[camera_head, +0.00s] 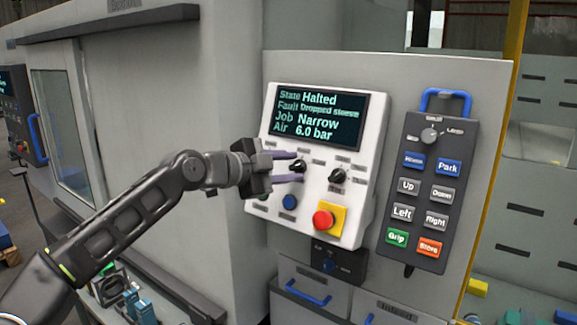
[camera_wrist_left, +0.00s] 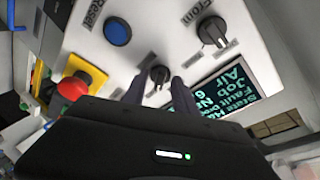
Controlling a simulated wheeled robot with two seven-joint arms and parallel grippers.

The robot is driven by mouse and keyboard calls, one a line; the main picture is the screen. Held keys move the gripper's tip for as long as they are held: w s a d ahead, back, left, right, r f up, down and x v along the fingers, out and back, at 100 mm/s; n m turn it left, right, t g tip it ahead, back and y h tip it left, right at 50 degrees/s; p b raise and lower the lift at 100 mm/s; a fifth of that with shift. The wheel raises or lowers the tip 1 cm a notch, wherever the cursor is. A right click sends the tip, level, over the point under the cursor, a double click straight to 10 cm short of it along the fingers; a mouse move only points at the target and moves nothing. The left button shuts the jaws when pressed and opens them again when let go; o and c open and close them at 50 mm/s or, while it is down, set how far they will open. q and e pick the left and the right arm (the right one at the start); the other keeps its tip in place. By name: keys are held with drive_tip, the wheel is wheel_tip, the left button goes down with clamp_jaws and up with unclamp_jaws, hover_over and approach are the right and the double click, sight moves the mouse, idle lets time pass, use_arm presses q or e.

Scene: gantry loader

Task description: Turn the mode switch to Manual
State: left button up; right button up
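The sloped white panel (camera_head: 262,187) carries two black rotary switches, a left one (camera_head: 298,167) and a right one (camera_head: 338,176). Their labels are too small to read in the head view, so I cannot tell for sure which is the mode switch. My left gripper (camera_head: 296,167) is open and empty in front of the panel, overlapping the left switch there. In the left wrist view its fingers (camera_wrist_left: 157,88) point at the right switch (camera_wrist_left: 159,75), which shows between and just beyond the tips. The left switch (camera_wrist_left: 213,32) stands apart, beside a label reading "From". My right gripper is out of view.
A blue button (camera_head: 289,202) and a red emergency stop (camera_head: 322,220) on a yellow plate (camera_head: 338,216) sit below the switches. The display (camera_head: 318,115) above reads Halted. A grey pendant (camera_head: 428,190) with a knob and several buttons hangs at the right.

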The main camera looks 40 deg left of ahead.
use_arm(q)
clamp_jaws()
idle(0.3)
drive_tip(key=shift+f+n+b, duration=0.25)
drive_tip(key=shift+n+b, duration=0.35)
drive_tip(key=shift+b, duration=0.55)
drive_tip(key=n+y+b, duration=0.1)
drive_tip(key=n+b, duration=0.3)
drive_tip(key=n+t+y+b, duration=0.1)
drive_tip(key=n+b, duration=0.3)
drive_tip(key=shift+d+f+b, duration=0.15)
drive_tip(key=shift+f+b, duration=0.05)
drive_tip(key=shift+b, duration=0.2)
drive_tip(key=n+y+b, duration=0.1)
drive_tip(key=n, duration=0.1)
drive_tip(key=shift+d+r+n, duration=0.1)
drive_tip(key=shift+n, duration=0.3)
drive_tip(key=shift+r+n+t+b, duration=0.15)
drive_tip(key=shift+n+t+b, duration=0.15)
drive_tip(key=shift+n+b, duration=0.45)
drive_tip(key=shift+r, duration=0.1)
